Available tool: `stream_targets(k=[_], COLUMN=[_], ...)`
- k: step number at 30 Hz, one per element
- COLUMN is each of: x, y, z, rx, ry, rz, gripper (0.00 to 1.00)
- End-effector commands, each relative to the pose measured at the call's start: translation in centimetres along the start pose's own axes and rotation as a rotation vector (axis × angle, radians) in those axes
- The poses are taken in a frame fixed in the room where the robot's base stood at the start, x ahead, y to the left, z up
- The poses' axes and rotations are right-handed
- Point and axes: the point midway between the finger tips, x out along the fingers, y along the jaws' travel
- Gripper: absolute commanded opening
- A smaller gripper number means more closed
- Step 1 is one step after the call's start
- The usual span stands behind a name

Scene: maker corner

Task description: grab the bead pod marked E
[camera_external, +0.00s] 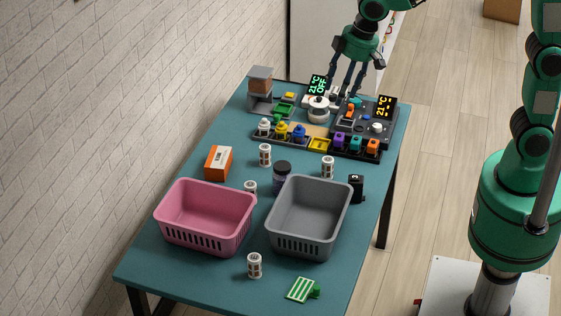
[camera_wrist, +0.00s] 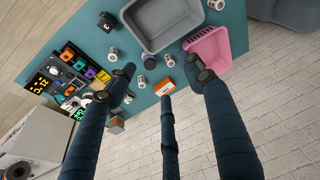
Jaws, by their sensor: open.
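Several small white bead pods with dark bands stand apart on the teal table: one near the orange box (camera_external: 265,154), one behind the grey basket (camera_external: 328,166), one behind the pink basket (camera_external: 250,188), and one at the front (camera_external: 254,264). Their letters are too small to read, so I cannot tell which is E. In the wrist view, pods show between the fingers and the grey basket (camera_wrist: 149,62). My gripper (camera_external: 348,88) is open and empty, above the back of the table; its fingers spread wide in the wrist view (camera_wrist: 162,82).
A pink basket (camera_external: 176,228) and a grey basket (camera_external: 295,247) stand empty at the front. An orange box (camera_external: 218,162), a dark jar (camera_external: 282,178) and a black block (camera_external: 356,188) are near the pods. Devices and coloured pots crowd the back.

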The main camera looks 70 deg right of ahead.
Motion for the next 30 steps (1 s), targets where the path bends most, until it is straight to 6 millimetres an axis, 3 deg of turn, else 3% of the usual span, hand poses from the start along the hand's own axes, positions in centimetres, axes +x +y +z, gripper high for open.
stream_targets(k=[6, 15, 30], x=[3.1, 8.2, 18.8], y=[-3.0, -7.3, -15.6], z=[-4.0, -8.3, -12.7], rx=[-0.029, -0.064, -0.126], ry=[-0.040, -0.090, -0.172], rz=[-0.007, -0.012, -0.015], gripper=[0.53, 0.53, 0.53])
